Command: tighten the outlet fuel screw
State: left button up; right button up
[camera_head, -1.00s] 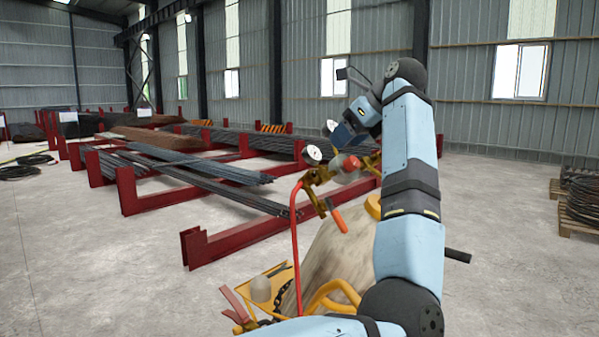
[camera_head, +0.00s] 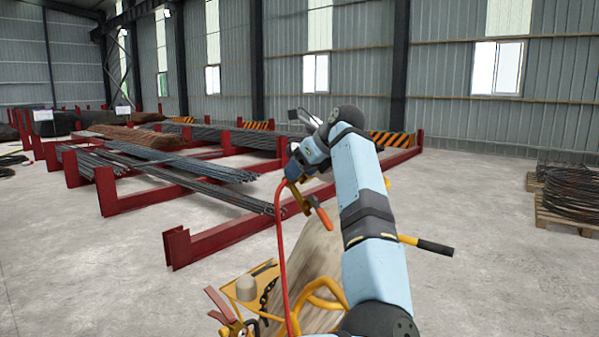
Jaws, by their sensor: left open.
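The fuel tank (camera_head: 318,255), a pale mottled cylinder, stands on a yellow cart below my left arm. A brass fitting with an orange handle (camera_head: 322,218) shows near its top, with a red hose (camera_head: 280,230) running down from it. My left gripper (camera_head: 293,171) is at the head of this fitting, pointing down and to the left, and is open. My wrist and gripper cover the gauges and the regulator, so I cannot see the outlet fuel screw or whether I touch it. My right gripper is out of view.
Red steel racks (camera_head: 215,238) with long rebar (camera_head: 185,178) stand behind and to the left. A pallet with coiled wire (camera_head: 572,195) is at the right. The cart's black handle (camera_head: 436,247) sticks out to the right.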

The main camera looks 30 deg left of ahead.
pick_arm(q)
jog(key=shift+a+f, duration=0.4)
jog(key=c, duration=0.9)
